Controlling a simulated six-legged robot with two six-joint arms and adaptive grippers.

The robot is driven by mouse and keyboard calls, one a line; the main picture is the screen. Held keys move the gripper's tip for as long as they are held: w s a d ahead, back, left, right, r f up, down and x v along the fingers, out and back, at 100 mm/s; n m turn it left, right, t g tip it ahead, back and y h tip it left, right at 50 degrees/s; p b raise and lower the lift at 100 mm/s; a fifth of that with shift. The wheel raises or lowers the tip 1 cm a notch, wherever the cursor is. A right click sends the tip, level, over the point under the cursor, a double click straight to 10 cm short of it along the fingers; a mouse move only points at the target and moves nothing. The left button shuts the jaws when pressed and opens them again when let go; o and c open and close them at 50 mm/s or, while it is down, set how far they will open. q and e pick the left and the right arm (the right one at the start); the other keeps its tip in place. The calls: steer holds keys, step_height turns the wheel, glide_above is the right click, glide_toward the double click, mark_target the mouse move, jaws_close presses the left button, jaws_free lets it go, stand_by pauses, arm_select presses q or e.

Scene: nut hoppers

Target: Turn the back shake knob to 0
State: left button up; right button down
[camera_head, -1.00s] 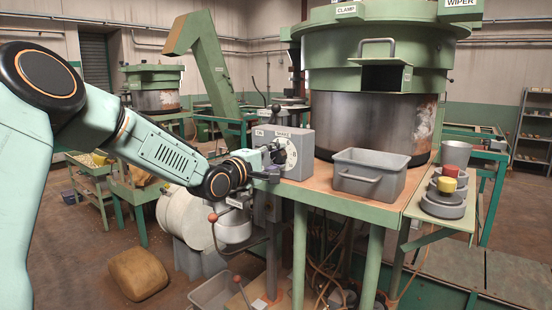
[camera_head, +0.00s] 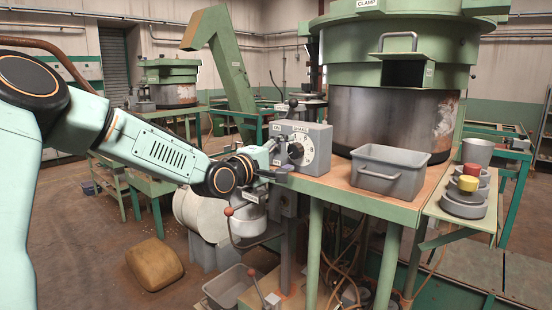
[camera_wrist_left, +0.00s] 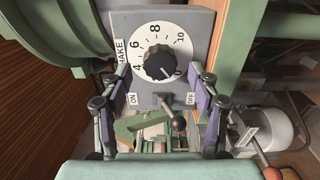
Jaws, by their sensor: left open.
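A grey control box (camera_head: 316,138) labelled SHAKE stands on the bench. Its black knob (camera_head: 295,150) sits on a white dial; the knob also shows in the left wrist view (camera_wrist_left: 160,62). There the dial (camera_wrist_left: 148,36) reads 4, 6, 8 and 10, and a pale mark on the knob points to the lower right. A lever (camera_wrist_left: 173,114) sits between the ON and OFF labels. My left gripper (camera_head: 273,156) is open, its fingers on either side of the space in front of the knob, apparently without touching it. My right gripper is not in view.
A grey bin (camera_head: 391,170) stands right of the box, under a big green hopper (camera_head: 395,65). Another hopper machine (camera_head: 170,82) stands at the back left. A lever with a red ball (camera_head: 229,211) hangs below my wrist.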

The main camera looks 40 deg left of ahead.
arm_select(q)
steer(key=shift+s+a+r, duration=0.1)
steer(key=shift+s, duration=0.95)
steer(key=shift+s+a, duration=0.1)
steer(key=shift+s, duration=1.05)
steer(key=shift+s, duration=0.15)
